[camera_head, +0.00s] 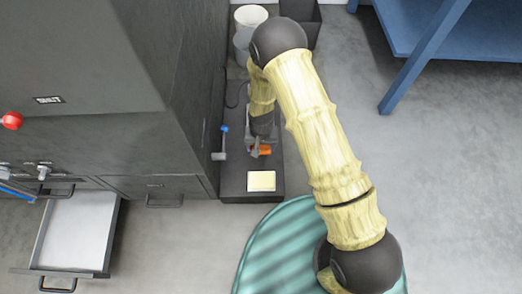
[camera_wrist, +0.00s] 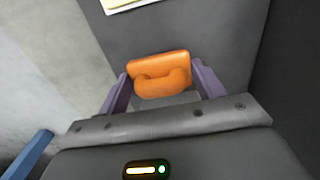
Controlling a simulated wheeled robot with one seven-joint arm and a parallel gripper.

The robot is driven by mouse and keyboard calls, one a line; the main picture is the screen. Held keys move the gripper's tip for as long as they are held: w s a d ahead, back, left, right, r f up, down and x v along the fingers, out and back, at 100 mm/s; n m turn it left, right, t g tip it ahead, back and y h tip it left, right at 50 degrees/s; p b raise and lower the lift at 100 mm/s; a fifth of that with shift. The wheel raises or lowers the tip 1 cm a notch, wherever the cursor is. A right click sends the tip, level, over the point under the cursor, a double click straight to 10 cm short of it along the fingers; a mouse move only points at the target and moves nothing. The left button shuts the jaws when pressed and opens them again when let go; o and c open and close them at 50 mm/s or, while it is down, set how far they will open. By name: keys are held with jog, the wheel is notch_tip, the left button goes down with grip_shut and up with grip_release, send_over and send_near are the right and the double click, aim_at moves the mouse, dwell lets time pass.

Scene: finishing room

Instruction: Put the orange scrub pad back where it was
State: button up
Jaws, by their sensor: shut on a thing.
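The orange scrub pad (camera_wrist: 160,72) is a rounded block with a raised loop handle. It sits between the two purple fingers of my gripper (camera_wrist: 161,88), which is shut on it. In the head view the pad (camera_head: 264,150) shows as a small orange patch at my gripper (camera_head: 258,143), over the dark low platform (camera_head: 235,182) beside the grey cabinet. My arm hides part of this area. I cannot tell whether the pad touches the platform or hangs just above it.
A pale yellow card (camera_head: 261,181) lies on the platform's front end. A blue-topped tool (camera_head: 220,145) stands left of my gripper. A drawer (camera_head: 76,232) is open at lower left. A white bin (camera_head: 250,17) and blue table (camera_head: 440,30) stand behind. Floor at right is clear.

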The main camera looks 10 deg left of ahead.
notch_tip(320, 180, down, 4)
jog(key=shift+r+b, duration=0.1)
jog(key=shift+b, duration=1.15)
jog(key=o, duration=1)
notch_tip(320, 180, up, 12)
jog(key=p, duration=0.8)
jog(key=shift+r, duration=0.1)
